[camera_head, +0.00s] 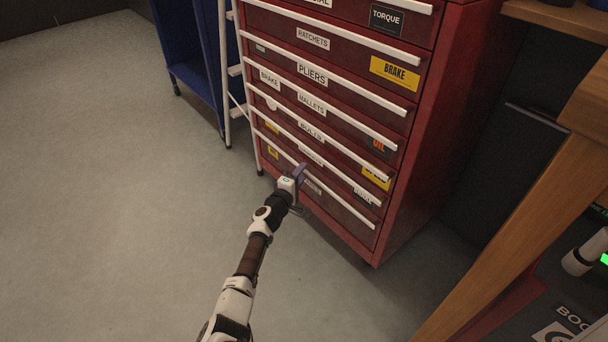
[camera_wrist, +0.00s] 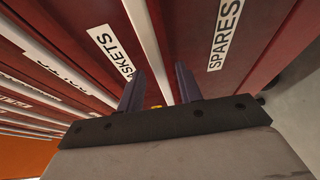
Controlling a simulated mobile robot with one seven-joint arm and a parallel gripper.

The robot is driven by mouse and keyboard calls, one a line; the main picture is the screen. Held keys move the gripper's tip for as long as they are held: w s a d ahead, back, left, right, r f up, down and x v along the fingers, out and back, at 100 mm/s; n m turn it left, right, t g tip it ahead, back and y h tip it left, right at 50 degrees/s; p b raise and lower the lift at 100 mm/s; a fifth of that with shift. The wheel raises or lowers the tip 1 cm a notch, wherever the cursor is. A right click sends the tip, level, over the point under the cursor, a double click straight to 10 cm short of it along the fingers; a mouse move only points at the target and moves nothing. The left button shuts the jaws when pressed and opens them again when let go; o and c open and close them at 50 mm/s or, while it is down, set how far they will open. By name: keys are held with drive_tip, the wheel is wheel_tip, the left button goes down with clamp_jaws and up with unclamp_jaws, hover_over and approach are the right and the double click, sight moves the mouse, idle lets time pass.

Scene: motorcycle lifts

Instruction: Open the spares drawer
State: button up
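The spares drawer (camera_head: 345,218) is the lowest front of the red tool cabinet, and it looks flush and shut. Its white SPARES label (camera_wrist: 225,32) shows clearly in the wrist view; in the head view my gripper partly covers that area. The drawer's long white bar handle (camera_wrist: 150,40) runs along its top edge, also seen in the head view (camera_head: 345,205). My gripper (camera_head: 298,171) is at this handle. In the wrist view its two dark purple fingers (camera_wrist: 159,85) stand apart, one on each side of the handle, with narrow gaps visible. Whether they touch it is unclear.
Above is the gaskets drawer, with its label (camera_wrist: 112,48), and several more shut drawers with white handles. A white ladder-like frame (camera_head: 232,70) and a blue cabinet (camera_head: 190,50) stand left. A wooden bench (camera_head: 530,210) stands right. The grey floor (camera_head: 110,190) at left is clear.

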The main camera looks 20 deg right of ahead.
drive_tip(key=shift+c, duration=0.3)
clamp_jaws()
